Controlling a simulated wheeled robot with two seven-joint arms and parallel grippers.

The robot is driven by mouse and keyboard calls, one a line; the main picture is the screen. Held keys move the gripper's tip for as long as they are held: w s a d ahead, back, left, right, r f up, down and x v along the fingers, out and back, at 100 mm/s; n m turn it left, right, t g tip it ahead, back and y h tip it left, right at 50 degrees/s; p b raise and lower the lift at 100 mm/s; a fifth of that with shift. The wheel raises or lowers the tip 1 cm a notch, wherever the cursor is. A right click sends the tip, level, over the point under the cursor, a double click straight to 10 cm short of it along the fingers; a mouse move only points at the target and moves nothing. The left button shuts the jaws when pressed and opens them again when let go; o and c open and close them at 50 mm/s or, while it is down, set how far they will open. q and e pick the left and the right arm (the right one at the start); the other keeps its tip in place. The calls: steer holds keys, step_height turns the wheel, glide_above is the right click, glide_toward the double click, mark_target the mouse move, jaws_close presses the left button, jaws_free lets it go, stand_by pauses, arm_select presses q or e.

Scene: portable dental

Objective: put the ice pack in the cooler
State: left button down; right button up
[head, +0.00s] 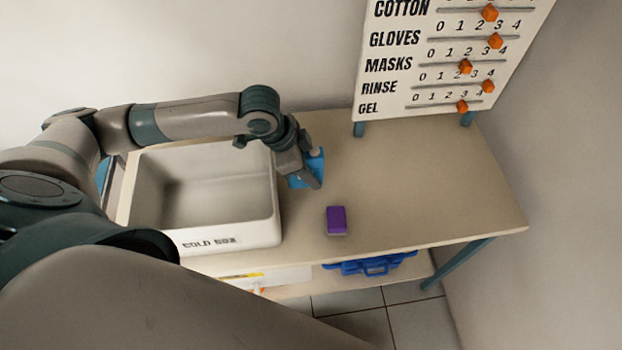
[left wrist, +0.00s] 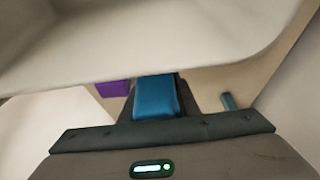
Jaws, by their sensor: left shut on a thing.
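The cooler is an open white box (head: 262,232) marked "COLD BOX", at the left of the table; its visible inside is empty. My left gripper (head: 308,177) is shut on the blue ice pack (head: 318,163), just beyond the box's right wall. The fingers partly hide the pack. In the left wrist view the blue pack (left wrist: 155,98) is between the fingers, below a large pale surface that looks like the box. My right gripper is not in view.
A purple block (head: 336,220) lies on the table (head: 420,190) near its front edge. A tally board (head: 440,55) with orange pegs stands at the back right. A blue case (head: 370,264) is on the lower shelf. The table's right part is clear.

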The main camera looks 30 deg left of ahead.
arm_select(q)
steer(key=shift+f+p, duration=0.55)
steer(key=shift+f, duration=1.4)
steer(key=shift+f, duration=0.1)
steer(key=c, duration=1.4)
jaws_free()
steer(key=shift+o, duration=0.2)
